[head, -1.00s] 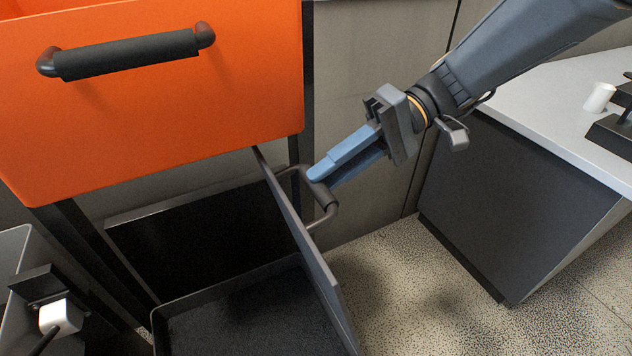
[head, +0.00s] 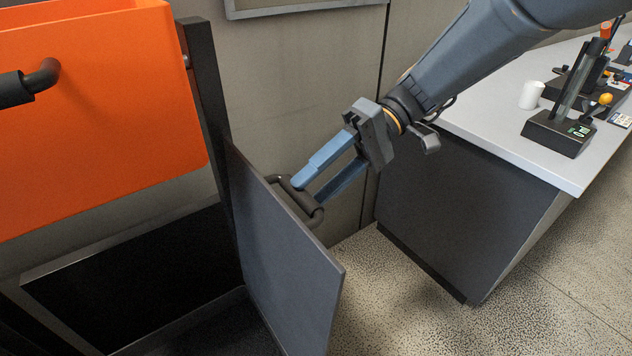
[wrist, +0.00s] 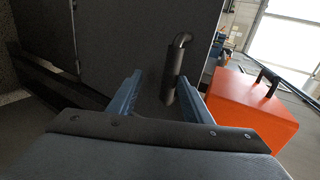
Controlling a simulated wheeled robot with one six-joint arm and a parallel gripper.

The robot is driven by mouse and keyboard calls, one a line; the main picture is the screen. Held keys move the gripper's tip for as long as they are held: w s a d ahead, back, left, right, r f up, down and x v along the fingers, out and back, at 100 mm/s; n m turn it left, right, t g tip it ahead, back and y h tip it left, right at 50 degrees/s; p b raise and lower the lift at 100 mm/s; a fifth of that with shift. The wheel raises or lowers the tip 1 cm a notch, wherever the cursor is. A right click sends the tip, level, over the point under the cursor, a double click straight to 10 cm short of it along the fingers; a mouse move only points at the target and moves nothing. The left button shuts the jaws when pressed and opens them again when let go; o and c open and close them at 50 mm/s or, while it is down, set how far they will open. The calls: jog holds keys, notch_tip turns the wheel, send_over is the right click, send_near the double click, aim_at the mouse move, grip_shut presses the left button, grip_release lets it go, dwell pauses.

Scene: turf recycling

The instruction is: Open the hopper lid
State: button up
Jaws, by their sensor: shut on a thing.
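The orange hopper (head: 90,130) is at the left of the head view, cut off by the frame edge. Its black bar handle (head: 22,84) is only partly in view. Below it, a dark grey hinged panel (head: 285,260) stands open, swung out from the black frame. A dark handle (head: 310,214) is on the panel's far side. My gripper (head: 306,193) is shut on this handle, whose bar also shows between the fingers in the wrist view (wrist: 170,88). The panel hides part of the handle.
A dark open compartment (head: 130,270) lies under the hopper. A grey-topped counter (head: 470,130) stands at the right, with a white cup (head: 531,95) and a black device (head: 560,132) on it. Speckled floor (head: 390,300) is clear between panel and counter.

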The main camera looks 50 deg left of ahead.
jog(key=shift+d+f, duration=0.2)
jog(key=shift+f, duration=0.7)
jog(key=o, duration=1.1)
jog(key=shift+a, duration=0.1)
jog(key=shift+w, duration=0.1)
jog(key=shift+c, duration=0.2)
jog(key=shift+w+r, duration=0.15)
jog(key=shift+w, duration=0.1)
jog(key=shift+c, duration=0.7)
jog(key=b+v, duration=0.1)
jog(key=v, duration=0.5)
jog(key=shift+w+a+r, duration=0.1)
jog(key=shift+r, duration=0.15)
jog(key=shift+c, duration=0.3)
jog(key=shift+w+r, duration=0.35)
